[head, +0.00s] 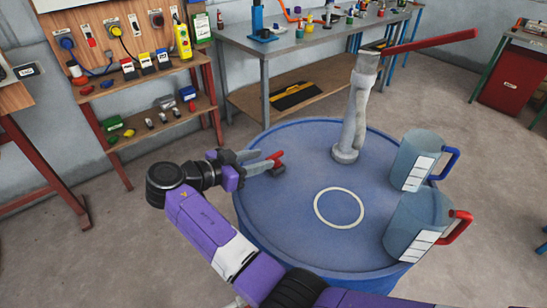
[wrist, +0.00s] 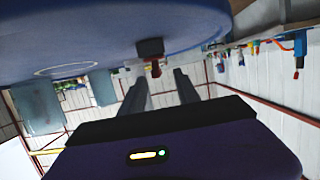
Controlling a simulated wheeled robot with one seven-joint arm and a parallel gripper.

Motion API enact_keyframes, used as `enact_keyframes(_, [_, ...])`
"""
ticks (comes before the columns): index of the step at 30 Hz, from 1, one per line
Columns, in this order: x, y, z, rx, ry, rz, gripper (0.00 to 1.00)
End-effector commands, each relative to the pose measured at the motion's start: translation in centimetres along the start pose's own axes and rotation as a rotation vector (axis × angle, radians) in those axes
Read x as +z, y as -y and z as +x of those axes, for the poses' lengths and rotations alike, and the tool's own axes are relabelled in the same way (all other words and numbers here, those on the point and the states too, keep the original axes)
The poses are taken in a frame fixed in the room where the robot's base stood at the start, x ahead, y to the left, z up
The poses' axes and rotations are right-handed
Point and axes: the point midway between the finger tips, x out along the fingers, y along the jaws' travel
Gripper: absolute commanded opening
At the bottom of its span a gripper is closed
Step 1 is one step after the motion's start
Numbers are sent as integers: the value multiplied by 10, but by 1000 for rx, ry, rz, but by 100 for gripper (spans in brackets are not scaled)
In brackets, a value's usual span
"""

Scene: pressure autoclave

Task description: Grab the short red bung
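The short red bung (head: 276,156) stands in a small dark block (head: 280,171) near the left rim of the round blue tabletop (head: 300,220). My gripper (head: 266,159) is open, its two grey fingers spread at the height of the bung and pointing toward it. In the wrist view, turned upside down, the red bung (wrist: 156,69) hangs below the dark block (wrist: 150,48) and shows between the two fingertips (wrist: 160,76). It appears at or just beyond the tips. I see no finger touching it. The fingers hold nothing.
A grey pump column (head: 350,125) with a long red lever (head: 430,42) rises at the back of the tabletop. Two clear blue jugs, one with a blue handle (head: 410,160) and one with a red handle (head: 415,225), stand right. A white ring (head: 339,207) marks clear middle space.

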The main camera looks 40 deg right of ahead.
Motion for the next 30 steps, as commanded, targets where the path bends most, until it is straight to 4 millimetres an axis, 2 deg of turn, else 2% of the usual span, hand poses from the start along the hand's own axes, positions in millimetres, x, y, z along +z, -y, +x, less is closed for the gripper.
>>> enact_keyframes(12, [-2,-6,50,1,0,0,38])
enact_keyframes(21, [0,-5,56,-1,0,0,38])
enact_keyframes(23, [0,-5,56,-1,0,0,28])
enact_keyframes(27, [0,-5,55,-1,0,0,1])
enact_keyframes(30, [0,-5,55,-1,0,0,0])
